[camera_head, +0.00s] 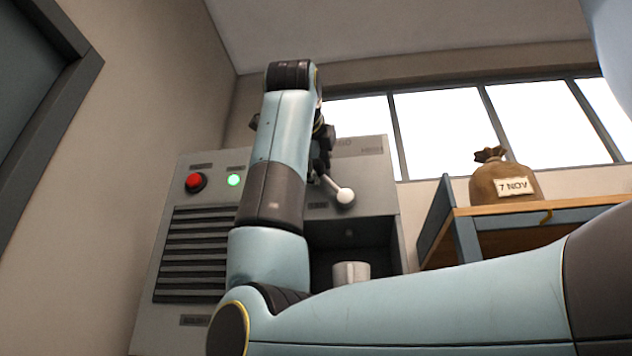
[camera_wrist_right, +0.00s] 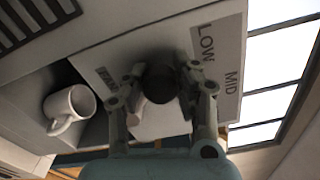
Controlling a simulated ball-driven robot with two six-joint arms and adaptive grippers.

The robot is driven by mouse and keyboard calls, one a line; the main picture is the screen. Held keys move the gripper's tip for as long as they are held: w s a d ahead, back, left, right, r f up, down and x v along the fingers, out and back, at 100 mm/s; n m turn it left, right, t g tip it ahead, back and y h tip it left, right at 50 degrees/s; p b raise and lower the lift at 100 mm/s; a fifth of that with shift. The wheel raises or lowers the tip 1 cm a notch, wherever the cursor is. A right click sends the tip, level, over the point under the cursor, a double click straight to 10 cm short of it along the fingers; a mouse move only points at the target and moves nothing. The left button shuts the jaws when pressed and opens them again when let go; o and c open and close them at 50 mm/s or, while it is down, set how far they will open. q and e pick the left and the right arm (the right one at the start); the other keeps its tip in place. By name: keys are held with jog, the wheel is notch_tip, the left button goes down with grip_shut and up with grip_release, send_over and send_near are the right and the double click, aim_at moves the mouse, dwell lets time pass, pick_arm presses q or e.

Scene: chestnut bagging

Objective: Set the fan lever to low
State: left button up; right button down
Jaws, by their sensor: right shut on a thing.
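The fan lever (camera_head: 331,185) sticks out from the front of the grey machine (camera_head: 370,210), with a white ball knob at its end. It slants down to the right in the head view. My right gripper (camera_head: 318,150) is at the lever's upper part, partly hidden behind my own arm. In the right wrist view, my right gripper (camera_wrist_right: 160,78) is shut on the lever, with a dark round part between its fingers. My left gripper is not in view.
A red button (camera_head: 196,182) and a lit green lamp (camera_head: 234,180) sit on the machine's left. A white mug (camera_head: 351,273) stands in its opening, below the lever. A sack marked 7 NOV (camera_head: 497,184) stands on a table (camera_head: 540,208) to the right.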

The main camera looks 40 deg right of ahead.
jog(key=shift+f, duration=0.3)
jog(key=c, duration=1.5)
grip_release()
jog(key=o, duration=0.6)
jog(key=shift+s+r, duration=0.1)
jog(key=shift+r, duration=0.05)
jog(key=shift+c, duration=0.2)
jog(key=v, duration=0.7)
jog(key=shift+s+a, duration=0.15)
jog(key=shift+a, duration=0.1)
